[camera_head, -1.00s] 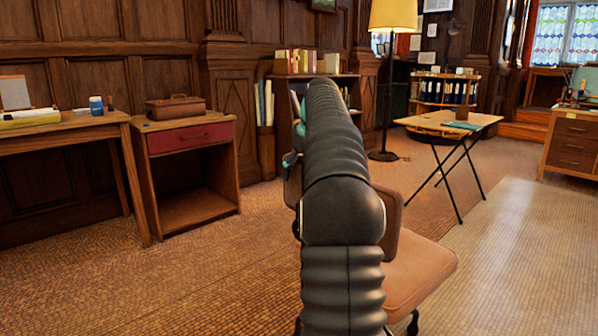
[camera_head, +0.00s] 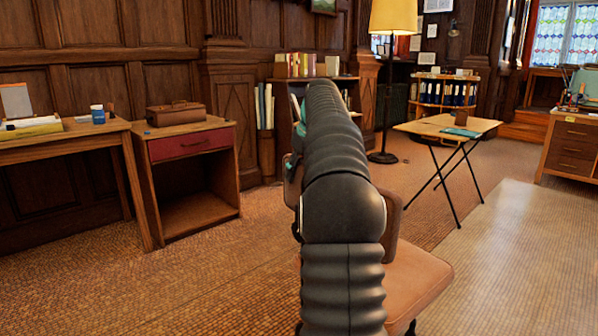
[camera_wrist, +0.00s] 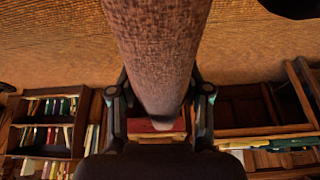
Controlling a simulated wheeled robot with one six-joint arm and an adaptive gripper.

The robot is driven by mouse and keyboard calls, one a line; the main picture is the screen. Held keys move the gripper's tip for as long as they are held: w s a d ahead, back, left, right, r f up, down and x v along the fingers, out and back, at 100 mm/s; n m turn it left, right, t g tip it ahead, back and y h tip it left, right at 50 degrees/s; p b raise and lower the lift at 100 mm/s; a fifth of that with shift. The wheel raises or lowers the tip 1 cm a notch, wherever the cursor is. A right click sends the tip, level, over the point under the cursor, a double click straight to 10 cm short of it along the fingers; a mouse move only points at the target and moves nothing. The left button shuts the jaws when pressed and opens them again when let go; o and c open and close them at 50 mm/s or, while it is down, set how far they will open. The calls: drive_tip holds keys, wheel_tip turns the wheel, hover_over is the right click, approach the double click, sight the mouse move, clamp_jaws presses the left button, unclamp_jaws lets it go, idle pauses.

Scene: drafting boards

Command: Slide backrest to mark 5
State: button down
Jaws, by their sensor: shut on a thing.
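The chair's backrest is a brown padded piece with a rounded edge (camera_wrist: 155,45). In the wrist view it fills the space between the two fingers of my gripper (camera_wrist: 160,98), which is shut on it. The marks and the backrest's post are not visible in either view.
A desk with a red drawer (camera_head: 190,143) and a long table (camera_head: 62,142) stand at the left. A folding table (camera_head: 425,127) stands at the right, beyond the chair. A floor lamp (camera_head: 384,110) stands behind. Floor around the chair looks clear.

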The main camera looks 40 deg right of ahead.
wheel_tip(320, 180, up, 4)
drive_tip(key=p, duration=0.3)
drive_tip(key=shift+r, duration=0.2)
drive_tip(key=c, duration=0.5)
unclamp_jaws()
drive_tip(key=shift+f, duration=0.25)
drive_tip(key=shift+s+r, duration=0.1)
drive_tip(key=v, duration=1.1)
drive_tip(key=shift+s+r, duration=0.25)
drive_tip(key=shift+r, duration=0.1)
